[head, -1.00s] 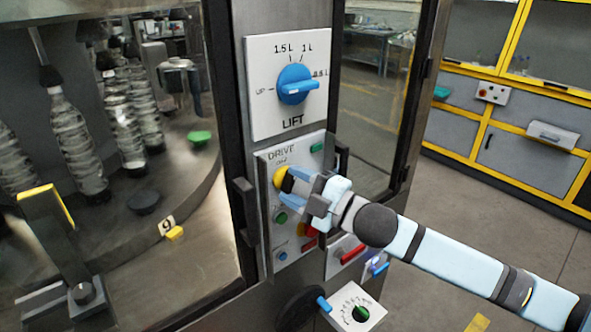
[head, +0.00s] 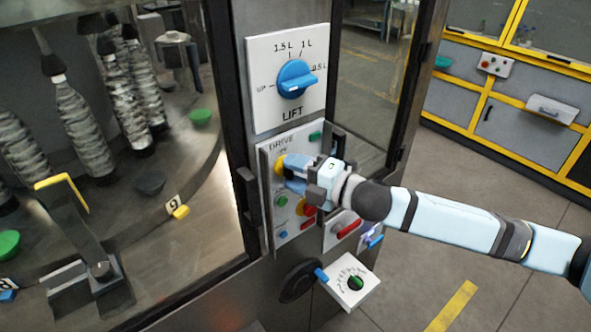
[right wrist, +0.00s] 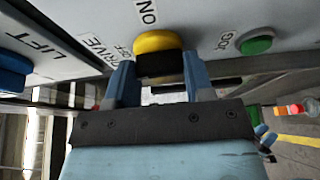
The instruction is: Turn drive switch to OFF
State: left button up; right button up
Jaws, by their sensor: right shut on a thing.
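The drive switch is a yellow knob (head: 279,163) with a black grip bar, on the white DRIVE panel (head: 311,135). In the right wrist view the knob (right wrist: 158,42) has "ON" above it and "DRIVE OFF" to its left. My right gripper (head: 289,173) is at the panel, shut on the switch. In the right wrist view its blue fingers stand on both sides of the black bar. The gripper hides part of the knob in the head view, and I cannot tell which mark it points to. My left gripper is not in view.
The blue LIFT knob (head: 296,79) is just above. Black handles (head: 248,199) flank the panel. A dial box (head: 349,284) juts out lower down. Bottles (head: 79,121) stand behind glass at left.

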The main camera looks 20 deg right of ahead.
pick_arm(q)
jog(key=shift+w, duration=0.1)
pick_arm(e)
jog(key=o, duration=0.9)
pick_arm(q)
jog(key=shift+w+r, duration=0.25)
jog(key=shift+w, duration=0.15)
pick_arm(e)
jog(key=shift+o, duration=0.2)
pick_arm(q)
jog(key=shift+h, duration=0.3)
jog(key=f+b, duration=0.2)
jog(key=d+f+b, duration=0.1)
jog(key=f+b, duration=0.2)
jog(key=shift+b, duration=0.3)
pick_arm(e)
jog(key=v, duration=1.3)
jog(key=shift+s+d, duration=0.25)
jog(key=shift+d, duration=0.05)
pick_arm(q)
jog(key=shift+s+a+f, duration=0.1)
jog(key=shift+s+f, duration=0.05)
